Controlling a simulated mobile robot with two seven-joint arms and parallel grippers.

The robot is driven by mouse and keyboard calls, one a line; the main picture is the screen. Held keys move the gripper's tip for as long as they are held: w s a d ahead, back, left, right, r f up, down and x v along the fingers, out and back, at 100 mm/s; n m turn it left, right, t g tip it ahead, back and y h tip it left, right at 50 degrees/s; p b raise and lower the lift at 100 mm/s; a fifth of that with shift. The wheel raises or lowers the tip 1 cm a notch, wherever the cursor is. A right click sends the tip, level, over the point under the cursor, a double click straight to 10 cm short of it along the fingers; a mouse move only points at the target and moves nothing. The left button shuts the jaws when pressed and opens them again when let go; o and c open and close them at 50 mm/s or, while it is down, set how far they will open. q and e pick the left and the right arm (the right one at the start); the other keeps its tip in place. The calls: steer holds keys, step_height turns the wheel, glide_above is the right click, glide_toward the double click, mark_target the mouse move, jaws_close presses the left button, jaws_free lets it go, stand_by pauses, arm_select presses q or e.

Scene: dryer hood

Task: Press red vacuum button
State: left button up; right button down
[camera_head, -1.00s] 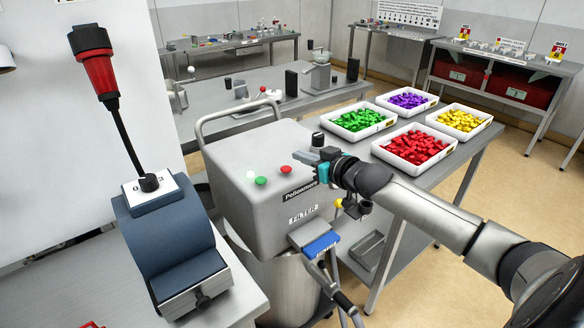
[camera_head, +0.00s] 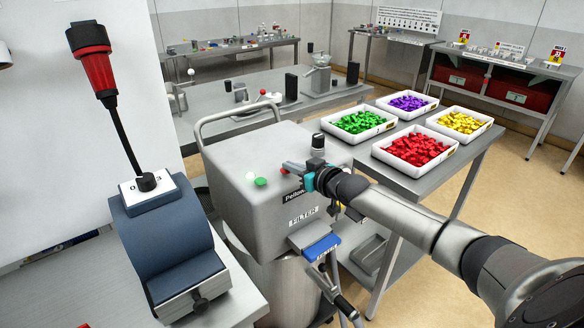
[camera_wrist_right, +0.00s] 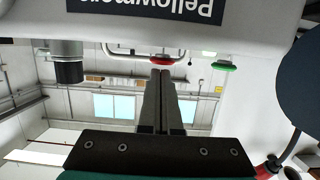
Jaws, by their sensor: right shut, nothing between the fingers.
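The red button (camera_wrist_right: 160,60) sits on the top of the grey vacuum housing (camera_head: 245,160), beside the green button (camera_head: 261,182). In the right wrist view, the green button (camera_wrist_right: 223,66) is to its right. My right gripper (camera_head: 291,168) is shut and empty. Its fingertips (camera_wrist_right: 161,73) are at the red button, in line with it. Whether they touch it I cannot tell. In the head view the gripper covers most of the red button. My left gripper is not in view.
A black knob (camera_head: 318,141) stands on the housing just behind my right gripper. A metal handle (camera_head: 205,122) arches at its back left. White trays of coloured pieces (camera_head: 415,150) are on the table to the right. A blue-grey device (camera_head: 165,235) stands at the left.

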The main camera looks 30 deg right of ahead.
step_height(320, 180, down, 2)
steer(key=shift+f+b, duration=0.2)
steer(key=shift+b, duration=0.5)
steer(key=shift+s+f, duration=0.1)
steer(key=shift+s, duration=0.05)
steer(key=shift+a+f, duration=0.1)
steer(key=shift+f, duration=0.05)
steer(key=shift+r+p, duration=0.6)
steer(key=shift+p, duration=0.15)
step_height(320, 180, up, 4)
steer(key=p, duration=0.3)
steer(key=shift+f, duration=0.1)
steer(key=shift+s, duration=0.15)
steer(key=p+v, duration=0.2)
steer(key=v, duration=0.7)
steer(key=shift+s+r, duration=0.2)
steer(key=shift+r, duration=0.05)
